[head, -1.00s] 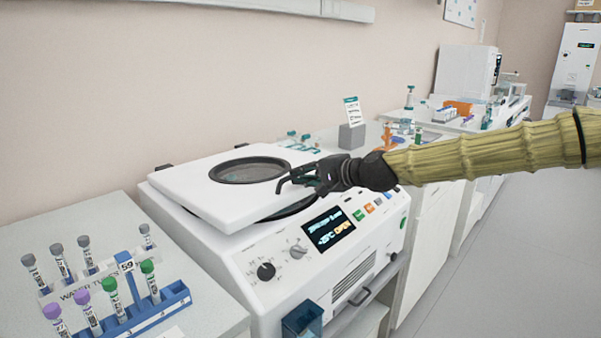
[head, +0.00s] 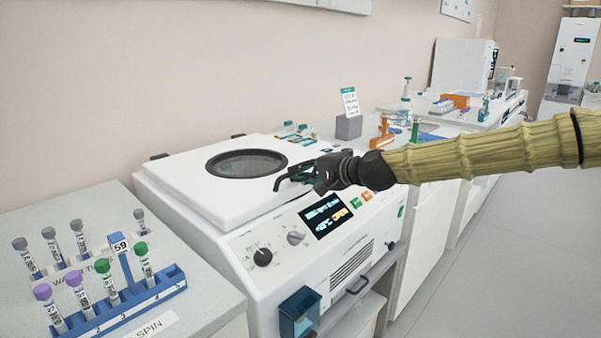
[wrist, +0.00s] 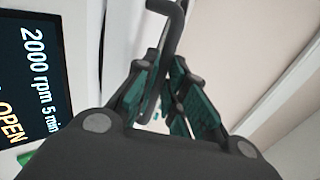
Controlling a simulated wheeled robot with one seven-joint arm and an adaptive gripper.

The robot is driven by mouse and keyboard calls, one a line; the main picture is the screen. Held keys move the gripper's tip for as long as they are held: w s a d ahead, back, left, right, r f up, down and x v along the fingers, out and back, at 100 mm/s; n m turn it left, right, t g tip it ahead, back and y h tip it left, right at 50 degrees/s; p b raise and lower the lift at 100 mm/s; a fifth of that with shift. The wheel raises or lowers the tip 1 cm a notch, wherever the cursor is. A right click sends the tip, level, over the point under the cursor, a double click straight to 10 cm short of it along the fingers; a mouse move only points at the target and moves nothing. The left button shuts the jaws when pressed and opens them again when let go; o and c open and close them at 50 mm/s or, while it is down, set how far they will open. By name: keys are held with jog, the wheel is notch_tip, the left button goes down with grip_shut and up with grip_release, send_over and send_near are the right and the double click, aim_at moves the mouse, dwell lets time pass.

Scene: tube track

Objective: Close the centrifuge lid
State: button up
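The centrifuge (head: 285,255) is a white bench unit with a front panel. Its white lid (head: 185,190), with a round dark window (head: 247,163), lies low and nearly flat over the top; I cannot tell whether it is latched. The display (head: 325,215) shows "OPEN" in orange, and the wrist view shows "2000 rpm" and "OPEN" on it (wrist: 30,85).
A blue tube rack (head: 130,300) with capped tubes stands on the bench at the left. The floor at right is clear.

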jog(key=o, duration=0.4)
jog(key=shift+s+d+f, duration=0.1)
jog(key=shift+s+f, duration=0.05)
jog(key=shift+f, duration=0.35)
jog(key=shift+s+d+f, duration=0.1)
jog(key=shift+s+f, duration=0.05)
jog(key=shift+f, duration=0.35)
jog(key=shift+o, duration=0.2)
jog(key=shift+a+r, duration=0.1)
jog(key=shift+r, duration=0.1)
jog(key=shift+w+r, duration=0.1)
jog(key=shift+r, duration=0.1)
jog(key=shift+s+d+r, duration=0.25)
jog(key=shift+d, duration=0.1)
jog(key=v, duration=1.1)
jog(key=shift+a+r, duration=0.1)
